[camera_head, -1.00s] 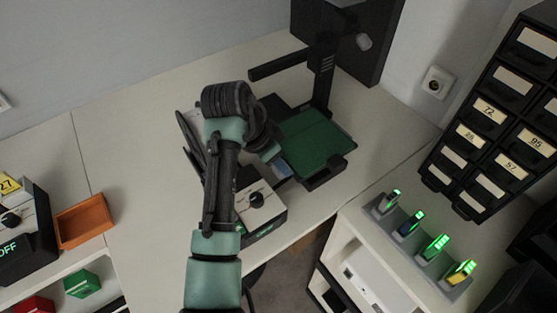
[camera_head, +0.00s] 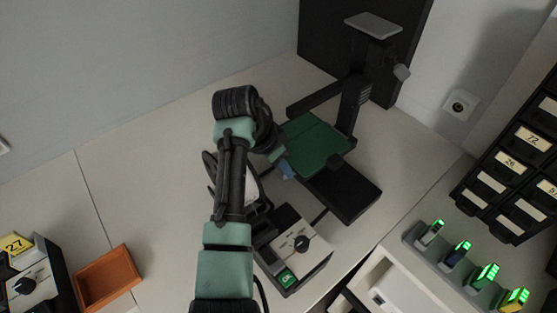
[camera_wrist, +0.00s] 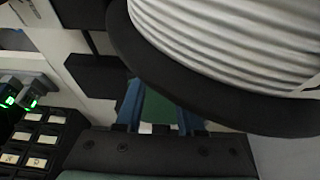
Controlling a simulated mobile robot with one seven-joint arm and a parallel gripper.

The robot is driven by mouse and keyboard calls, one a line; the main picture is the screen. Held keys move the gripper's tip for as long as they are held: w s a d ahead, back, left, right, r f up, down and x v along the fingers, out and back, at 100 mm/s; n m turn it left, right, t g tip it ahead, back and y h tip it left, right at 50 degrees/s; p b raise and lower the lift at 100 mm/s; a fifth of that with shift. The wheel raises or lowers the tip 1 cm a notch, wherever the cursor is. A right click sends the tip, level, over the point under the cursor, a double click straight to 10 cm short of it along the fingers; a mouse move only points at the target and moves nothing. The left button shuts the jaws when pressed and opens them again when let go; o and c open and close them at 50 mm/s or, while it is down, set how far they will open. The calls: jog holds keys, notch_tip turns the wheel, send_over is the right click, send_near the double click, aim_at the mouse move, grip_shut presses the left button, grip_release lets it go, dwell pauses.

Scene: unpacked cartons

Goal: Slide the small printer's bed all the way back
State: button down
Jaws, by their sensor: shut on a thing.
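The small printer stands at the back of the white table with a black base (camera_head: 350,194) and a dark upright frame (camera_head: 355,100). Its green bed (camera_head: 318,140) sits towards the rear of the base, near the upright. The front part of the base is bare. My gripper (camera_head: 286,168) has blue fingers at the bed's left front edge. In the wrist view my gripper (camera_wrist: 160,112) is shut, with the green bed (camera_wrist: 162,104) showing between its fingers. The exact part gripped is hidden.
A control box with a dark knob (camera_head: 302,243) stands in front of the printer. A white ribbed spool (camera_wrist: 235,45) fills much of the wrist view. An orange tray (camera_head: 108,279) is at left; a rack of green-lit devices (camera_head: 465,263) and dark drawers (camera_head: 513,165) are at right.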

jog(key=shift+w+a+r, duration=0.15)
jog(key=shift+w, duration=0.05)
jog(key=c, duration=0.5)
grip_release()
jog(key=b+v, duration=0.1)
jog(key=v, duration=1.1)
jog(key=shift+s+a+r, duration=0.15)
jog(key=shift+s+r, duration=0.1)
jog(key=shift+r, duration=0.05)
